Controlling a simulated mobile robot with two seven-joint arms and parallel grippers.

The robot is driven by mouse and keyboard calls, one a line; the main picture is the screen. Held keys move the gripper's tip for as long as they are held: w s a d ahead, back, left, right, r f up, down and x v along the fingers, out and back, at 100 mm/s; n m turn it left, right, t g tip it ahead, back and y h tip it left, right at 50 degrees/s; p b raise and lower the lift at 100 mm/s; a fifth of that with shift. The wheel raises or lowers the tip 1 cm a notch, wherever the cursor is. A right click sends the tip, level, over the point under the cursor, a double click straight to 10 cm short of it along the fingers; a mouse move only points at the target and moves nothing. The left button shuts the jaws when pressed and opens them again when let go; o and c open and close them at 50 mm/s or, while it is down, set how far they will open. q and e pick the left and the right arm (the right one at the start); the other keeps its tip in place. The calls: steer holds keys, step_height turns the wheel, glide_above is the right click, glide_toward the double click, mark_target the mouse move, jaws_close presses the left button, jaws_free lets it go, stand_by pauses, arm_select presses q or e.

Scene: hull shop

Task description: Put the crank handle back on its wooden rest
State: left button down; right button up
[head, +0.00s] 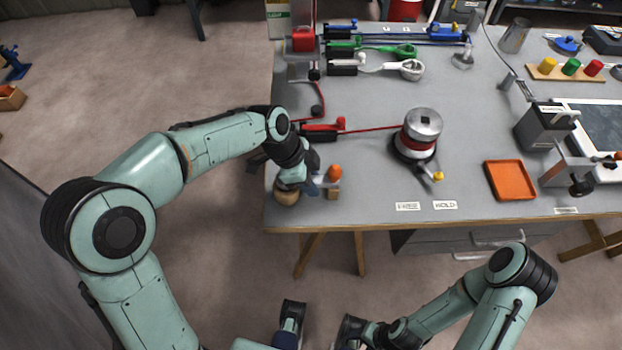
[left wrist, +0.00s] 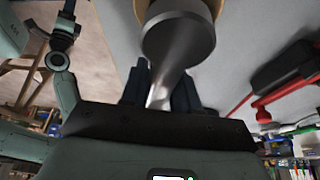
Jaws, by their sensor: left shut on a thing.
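My left gripper (head: 308,184) is at the near left corner of the bench, low over the bench top. In the left wrist view its dark fingers are shut on the silver shaft of the crank handle (left wrist: 180,45), which widens into a round metal end. An orange knob (head: 335,172) shows just right of the gripper; I cannot tell whether it belongs to the handle. A round wooden piece (head: 287,197), apparently the rest, sits beneath the gripper and behind the metal end in the wrist view (left wrist: 205,12). Contact between them is hidden. My right gripper is unclear at the bottom edge.
A small wooden block (head: 333,193) stands right of the gripper. A red clutch (head: 322,131) and its rope lead to a silver winch (head: 421,130). An orange tray (head: 510,180) lies farther right. The bench's near edge is close; its front middle is mostly clear.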

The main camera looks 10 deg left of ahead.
arm_select(q)
steer(key=shift+f+b, duration=0.7)
steer(key=shift+f, duration=0.05)
stand_by(0.8)
steer(key=shift+c, duration=1.8)
jaws_free()
steer(key=shift+r+p, duration=2.9)
steer(key=shift+r, duration=1.1)
